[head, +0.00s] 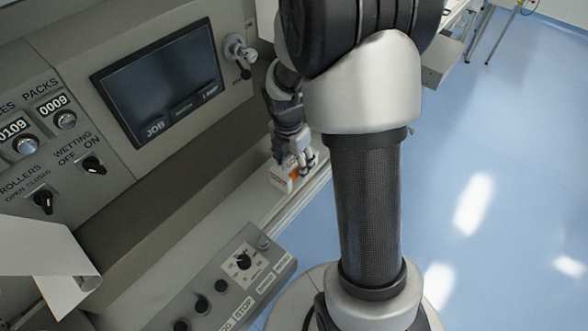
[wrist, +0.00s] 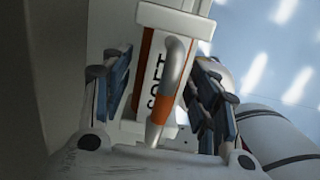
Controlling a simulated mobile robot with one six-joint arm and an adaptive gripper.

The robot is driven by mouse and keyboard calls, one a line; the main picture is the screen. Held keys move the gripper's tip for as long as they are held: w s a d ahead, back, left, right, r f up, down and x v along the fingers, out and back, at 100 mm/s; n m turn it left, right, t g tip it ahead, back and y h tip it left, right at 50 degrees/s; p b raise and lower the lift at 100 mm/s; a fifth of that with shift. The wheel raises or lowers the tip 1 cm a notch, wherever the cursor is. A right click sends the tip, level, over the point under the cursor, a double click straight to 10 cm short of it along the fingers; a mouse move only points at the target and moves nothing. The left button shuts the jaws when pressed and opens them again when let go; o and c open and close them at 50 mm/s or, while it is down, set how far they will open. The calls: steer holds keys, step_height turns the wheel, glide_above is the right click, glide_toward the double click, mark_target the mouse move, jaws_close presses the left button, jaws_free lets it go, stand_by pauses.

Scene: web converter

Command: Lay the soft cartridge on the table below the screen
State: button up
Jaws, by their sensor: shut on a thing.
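The soft cartridge (wrist: 150,70) is a white block with an orange band, the word SOFT and a curved grey metal handle. It fills the middle of the wrist view, between the two fingers of my gripper (wrist: 160,95), which is shut on it. In the head view the cartridge (head: 281,179) shows small and partly hidden below my gripper (head: 298,160), over the right end of the narrow table (head: 215,212). I cannot tell whether it touches the table. The dark screen (head: 160,82) is on the panel up and left of it.
A control box (head: 235,280) with knobs stands along the table's front edge. A white sheet (head: 45,255) hangs at the lower left. A knobbed fitting (head: 239,50) sticks out right of the screen. The table surface left of the cartridge is clear.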

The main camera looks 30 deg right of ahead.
mark_target(294, 169)
step_height(294, 169, down, 3)
steer(key=shift+f+b, duration=0.1)
steer(key=shift+b, duration=0.35)
steer(key=o, duration=1.4)
steer(key=shift+o, duration=0.2)
